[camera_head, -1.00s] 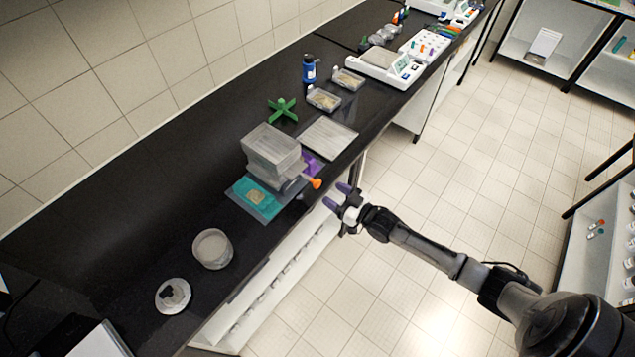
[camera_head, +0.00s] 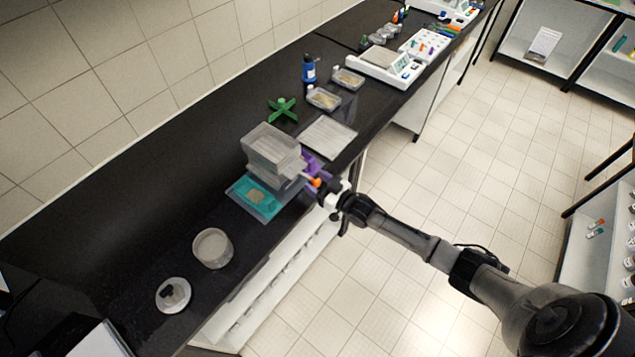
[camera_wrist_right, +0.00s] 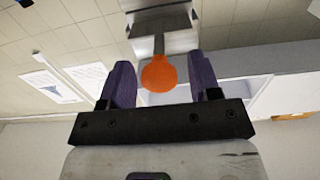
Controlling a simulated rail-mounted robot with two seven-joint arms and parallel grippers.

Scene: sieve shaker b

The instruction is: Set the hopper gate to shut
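The hopper (camera_head: 272,148) is a grey box on a stand over a teal tray (camera_head: 243,202) on the black bench. Its gate handle ends in an orange knob (camera_head: 316,182) on the bench's front side. In the right wrist view the orange knob (camera_wrist_right: 159,74) hangs on a grey rod between my two purple fingers. My right gripper (camera_head: 312,178) is at the knob; it also shows in the wrist view (camera_wrist_right: 160,85). It is open, with a gap on each side of the knob. My left gripper is not in view.
A flat grey tray (camera_head: 328,137) and a green cross-shaped piece (camera_head: 283,109) lie behind the hopper. A round container (camera_head: 212,248) and a white dish (camera_head: 173,295) stand nearer on the bench. The floor beside the bench is clear.

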